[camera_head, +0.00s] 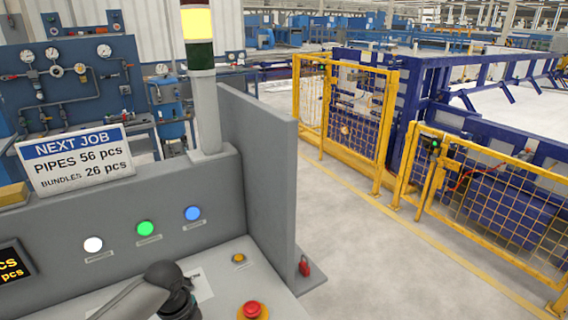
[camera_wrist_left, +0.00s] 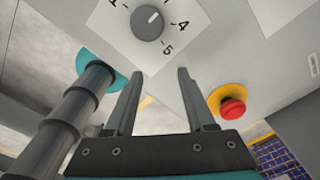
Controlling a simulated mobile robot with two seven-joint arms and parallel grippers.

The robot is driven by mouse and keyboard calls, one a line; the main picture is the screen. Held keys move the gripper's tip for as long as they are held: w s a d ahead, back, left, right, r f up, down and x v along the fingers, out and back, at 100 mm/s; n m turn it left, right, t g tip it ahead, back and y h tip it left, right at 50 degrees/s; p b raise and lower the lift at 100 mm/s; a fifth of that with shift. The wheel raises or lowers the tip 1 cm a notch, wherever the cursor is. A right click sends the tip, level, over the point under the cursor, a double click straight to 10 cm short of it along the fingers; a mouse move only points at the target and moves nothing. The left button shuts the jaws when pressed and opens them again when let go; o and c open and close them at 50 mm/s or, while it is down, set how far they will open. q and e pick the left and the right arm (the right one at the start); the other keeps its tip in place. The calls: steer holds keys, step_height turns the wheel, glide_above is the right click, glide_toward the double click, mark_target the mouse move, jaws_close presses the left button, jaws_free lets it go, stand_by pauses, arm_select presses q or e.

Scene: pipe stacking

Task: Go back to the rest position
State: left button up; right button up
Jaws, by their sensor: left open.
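My left gripper (camera_wrist_left: 160,72) shows in the left wrist view with its two dark fingers apart and nothing between them. The fingers point toward a light grey panel (camera_wrist_left: 190,40) with a numbered rotary knob (camera_wrist_left: 148,22) beyond the tips. A red button on a yellow ring (camera_wrist_left: 232,112) is right of the fingers, apart from them. A dark ribbed column with a teal end (camera_wrist_left: 68,118) is left of the fingers. In the head view a grey and black arm-like part shows at the bottom, but no gripper fingers show there. My right gripper is in neither view.
In the head view, the grey console (camera_head: 205,185) carries white (camera_head: 93,244), green (camera_head: 145,228) and blue (camera_head: 193,213) lights, a red button (camera_head: 252,310) and a job sign (camera_head: 77,160). A yellow mesh fence (camera_head: 345,115) stands right, beyond clear floor (camera_head: 370,250).

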arm_select(q)
steer(key=s+d+n+t+h, duration=0.1)
steer(key=s+d+n+h, duration=0.1)
steer(key=s+d+n, duration=0.65)
steer(key=s+a+r+n+t+y, duration=0.1)
steer(key=s+a+r+n, duration=0.1)
steer(key=s+r+n, duration=0.3)
steer(key=s+a+r+n+t+y, duration=0.15)
steer(key=s+n, duration=0.25)
steer(key=s, duration=0.4)
step_height(320, 180, down, 31)
steer(key=s+g+b, duration=0.1)
steer(key=s+b, duration=0.1)
steer(key=b, duration=0.7)
steer(key=s+a+f+b, duration=0.1)
steer(key=s+f+b, duration=0.3)
steer(key=s+f, duration=0.3)
steer(key=s+a+f+g+b, duration=0.1)
steer(key=s+f+b, duration=0.3)
steer(key=s+f, duration=0.4)
step_height(320, 180, down, 6)
steer(key=shift+a+f, duration=0.1)
steer(key=shift+a, duration=0.65)
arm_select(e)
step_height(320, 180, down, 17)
